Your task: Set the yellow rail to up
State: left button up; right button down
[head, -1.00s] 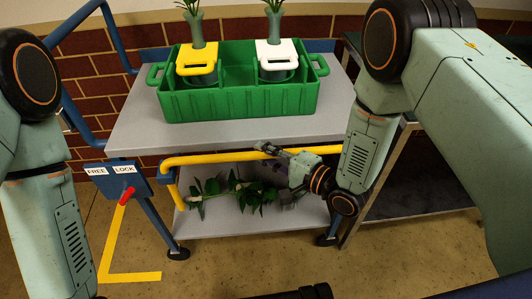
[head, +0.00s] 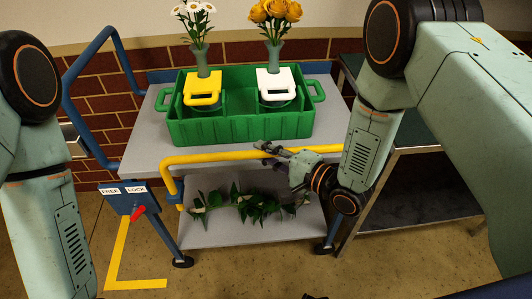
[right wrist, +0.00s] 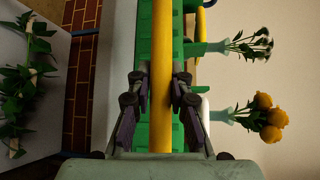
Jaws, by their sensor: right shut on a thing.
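The yellow rail (head: 215,156) runs across the front of the grey cart, bent down at its left end into a blue bracket. It now shows level with the front edge of the cart's top. My right gripper (head: 272,151) is shut on the rail right of its middle. In the right wrist view the rail (right wrist: 161,60) passes between the two fingers (right wrist: 160,92), with the green tray behind it. My left arm shows at the left, but its gripper is out of view.
Leafy stems (head: 250,203) lie on the lower shelf. A FREE/LOCK panel (head: 125,199) has a red lever (head: 139,212) toward LOCK.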

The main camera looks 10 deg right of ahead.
notch_tip(320, 180, up, 5)
jog(key=p, duration=0.3)
jog(key=shift+w+f, duration=0.15)
jog(key=shift+f, duration=0.05)
jog(key=shift+w+f, duration=0.1)
jog(key=c, duration=1.6)
grip_release()
jog(key=o, duration=0.4)
jog(key=shift+s, duration=0.2)
jog(key=shift+f, duration=0.1)
jog(key=shift+s+d, duration=0.15)
jog(key=shift+d, duration=0.05)
jog(key=v, duration=1.1)
jog(key=shift+s+d, duration=0.15)
jog(key=shift+d, duration=0.05)
